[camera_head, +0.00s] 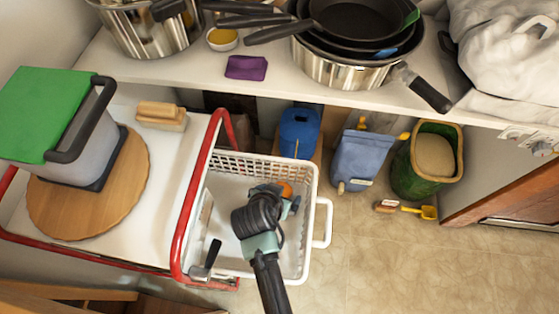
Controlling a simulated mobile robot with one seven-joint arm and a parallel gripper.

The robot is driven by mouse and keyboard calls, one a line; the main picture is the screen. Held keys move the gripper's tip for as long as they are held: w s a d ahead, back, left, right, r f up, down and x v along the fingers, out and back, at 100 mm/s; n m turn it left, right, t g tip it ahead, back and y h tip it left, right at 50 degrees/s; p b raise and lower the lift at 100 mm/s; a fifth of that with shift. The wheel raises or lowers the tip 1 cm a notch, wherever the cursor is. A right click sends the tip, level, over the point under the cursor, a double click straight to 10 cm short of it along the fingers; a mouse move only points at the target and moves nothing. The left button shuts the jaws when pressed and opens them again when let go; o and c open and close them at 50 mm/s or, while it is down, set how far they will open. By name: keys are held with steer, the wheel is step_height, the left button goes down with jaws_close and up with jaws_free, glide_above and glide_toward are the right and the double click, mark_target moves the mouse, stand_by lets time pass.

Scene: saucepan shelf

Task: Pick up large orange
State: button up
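A small orange (285,190) shows at the far side of my gripper, inside a white plastic basket (311,215). Only part of the orange is visible; my gripper and wrist cover the rest. My gripper (292,202) reaches down into the basket right by the orange. I cannot tell whether its fingers touch the orange or how far apart they are.
A red-framed cart (190,200) stands left of the basket, bearing a round wooden board (100,205). A white shelf (200,75) with pans (365,25) runs above and behind. A blue container (365,160) and green pot (427,160) stand right; the front right floor is clear.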

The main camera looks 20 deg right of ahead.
steer(key=shift+w+d+f, duration=0.1)
steer(key=shift+f, duration=0.05)
steer(key=c, duration=1.4)
